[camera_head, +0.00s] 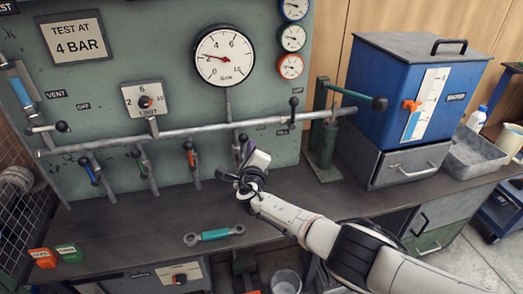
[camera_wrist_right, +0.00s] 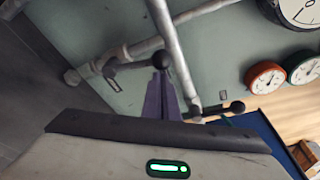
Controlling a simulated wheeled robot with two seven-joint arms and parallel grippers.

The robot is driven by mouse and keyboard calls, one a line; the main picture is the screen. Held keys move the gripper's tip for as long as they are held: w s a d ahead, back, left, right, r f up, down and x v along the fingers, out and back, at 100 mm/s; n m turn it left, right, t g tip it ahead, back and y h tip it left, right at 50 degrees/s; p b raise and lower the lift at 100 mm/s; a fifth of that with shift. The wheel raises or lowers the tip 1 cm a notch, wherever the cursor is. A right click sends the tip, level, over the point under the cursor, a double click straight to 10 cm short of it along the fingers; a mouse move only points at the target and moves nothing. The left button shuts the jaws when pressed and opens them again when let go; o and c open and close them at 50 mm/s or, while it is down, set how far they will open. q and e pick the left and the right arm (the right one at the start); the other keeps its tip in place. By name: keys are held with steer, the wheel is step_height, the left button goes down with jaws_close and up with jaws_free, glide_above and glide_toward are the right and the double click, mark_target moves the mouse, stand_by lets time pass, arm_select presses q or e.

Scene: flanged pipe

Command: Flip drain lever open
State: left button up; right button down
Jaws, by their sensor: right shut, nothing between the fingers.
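My right gripper (camera_head: 247,147) is in front of the panel, just below the long horizontal pipe. Its purple fingers (camera_wrist_right: 162,98) are shut with nothing between them. In the wrist view a black ball knob (camera_wrist_right: 161,59) on a short lever appears right at the fingertips; I cannot tell whether they touch. In the head view a black knob (camera_head: 243,137) shows just above the gripper, with its lever partly hidden. No drain label is readable, so I cannot confirm which lever is the drain. My left gripper is not in view.
The long pipe (camera_head: 190,131) carries several levers, including one with an upright black knob (camera_head: 293,102). A green hand pump (camera_head: 327,140) and a blue tank (camera_head: 415,85) stand to the right. A teal-handled wrench (camera_head: 214,235) lies on the bench. Bare bench lies around it.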

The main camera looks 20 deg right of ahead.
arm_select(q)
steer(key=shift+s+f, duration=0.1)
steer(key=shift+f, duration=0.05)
arm_select(e)
steer(key=shift+a+r+n, duration=0.3)
steer(key=shift+a+n, duration=0.2)
steer(key=shift+a, duration=0.4)
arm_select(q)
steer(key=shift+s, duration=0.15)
arm_select(e)
steer(key=shift+a, duration=0.25)
